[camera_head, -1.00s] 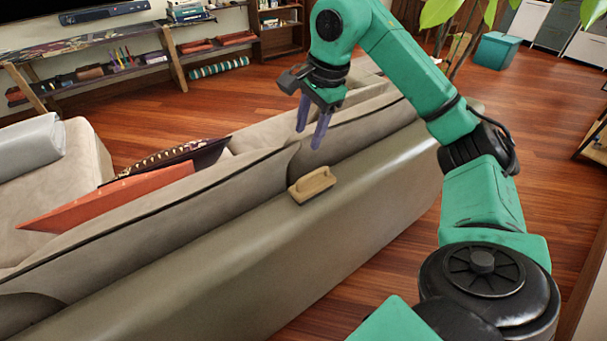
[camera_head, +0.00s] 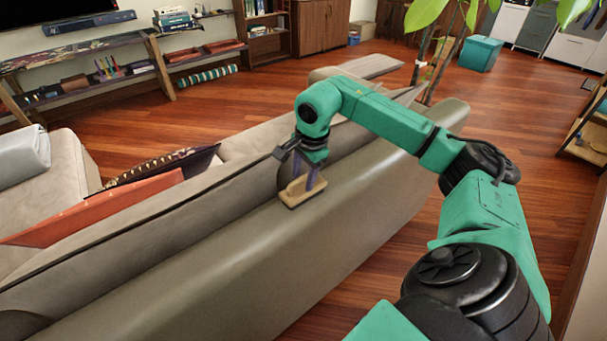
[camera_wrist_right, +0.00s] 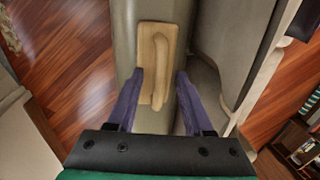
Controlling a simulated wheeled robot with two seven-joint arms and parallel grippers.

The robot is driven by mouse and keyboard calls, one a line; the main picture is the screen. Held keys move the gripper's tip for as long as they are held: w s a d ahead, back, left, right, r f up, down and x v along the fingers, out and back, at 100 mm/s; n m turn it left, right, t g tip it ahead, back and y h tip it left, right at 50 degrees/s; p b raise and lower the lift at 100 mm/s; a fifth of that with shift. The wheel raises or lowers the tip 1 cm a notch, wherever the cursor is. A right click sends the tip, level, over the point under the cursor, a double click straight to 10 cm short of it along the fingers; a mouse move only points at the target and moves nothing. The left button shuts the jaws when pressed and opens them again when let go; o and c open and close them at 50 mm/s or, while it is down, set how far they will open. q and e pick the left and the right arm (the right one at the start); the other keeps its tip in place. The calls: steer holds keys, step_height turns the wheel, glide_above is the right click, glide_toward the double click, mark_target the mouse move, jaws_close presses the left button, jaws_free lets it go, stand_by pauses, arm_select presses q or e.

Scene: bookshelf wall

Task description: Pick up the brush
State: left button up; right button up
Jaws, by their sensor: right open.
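The brush (camera_head: 303,195) is a light wooden block with a raised handle, lying on top of the sofa's back edge. It also shows in the right wrist view (camera_wrist_right: 146,62), its long side pointing away from me. My right gripper (camera_head: 309,184) is directly above the brush, pointing down, with purple fingers. In the right wrist view my right gripper (camera_wrist_right: 160,76) is open, and the brush's near end and handle lie between the finger lines. I cannot tell whether the fingers touch it. My left gripper is not in view.
The grey-beige sofa (camera_head: 230,280) carries an orange cushion (camera_head: 110,208) and a dark patterned cushion. A low shelf (camera_head: 80,68) stands at the far wall. A plant and a teal box (camera_head: 480,54) stand at the back right. Wooden floor (camera_head: 400,250) is bare right of the sofa.

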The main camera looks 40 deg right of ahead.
jaws_close()
stand_by(1.3)
